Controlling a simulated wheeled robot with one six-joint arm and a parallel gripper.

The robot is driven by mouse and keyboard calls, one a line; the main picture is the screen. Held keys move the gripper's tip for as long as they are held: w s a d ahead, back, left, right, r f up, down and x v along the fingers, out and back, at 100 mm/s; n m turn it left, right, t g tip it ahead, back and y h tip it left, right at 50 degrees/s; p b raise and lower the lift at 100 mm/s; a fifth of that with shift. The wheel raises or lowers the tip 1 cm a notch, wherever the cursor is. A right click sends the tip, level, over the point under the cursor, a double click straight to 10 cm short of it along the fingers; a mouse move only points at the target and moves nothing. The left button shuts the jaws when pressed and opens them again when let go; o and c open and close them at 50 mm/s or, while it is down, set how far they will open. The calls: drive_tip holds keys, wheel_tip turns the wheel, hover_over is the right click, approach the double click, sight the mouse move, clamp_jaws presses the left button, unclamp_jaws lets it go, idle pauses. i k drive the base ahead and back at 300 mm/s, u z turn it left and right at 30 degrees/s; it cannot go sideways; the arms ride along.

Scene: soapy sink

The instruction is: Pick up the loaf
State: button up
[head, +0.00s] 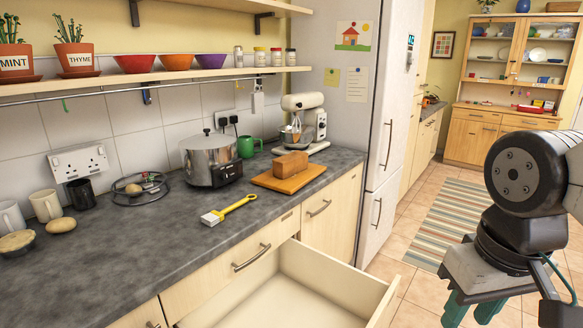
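The loaf (291,163) is a brown, block-shaped loaf. It lies on a wooden board (270,182) on the grey worktop, between the steel pot and the fridge side. My gripper (469,314) is at the bottom right, far from the loaf and to the right of the open drawer. Its two teal fingers point down with a gap between them, and I see nothing held. The bottom edge of the picture cuts close to the fingertips.
A yellow-handled brush (228,209) lies in front of the board. A steel pot (210,160), green mug (249,146) and stand mixer (304,117) stand behind and beside it. An open, empty-looking drawer (285,295) juts out below. A shelf (160,77) hangs above the worktop.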

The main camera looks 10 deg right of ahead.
sight(284, 166)
drive_tip(key=z, duration=1.2)
drive_tip(key=i, duration=4.6)
drive_tip(key=u, duration=3.85)
drive_tip(key=i, duration=0.45)
drive_tip(key=u, duration=0.05)
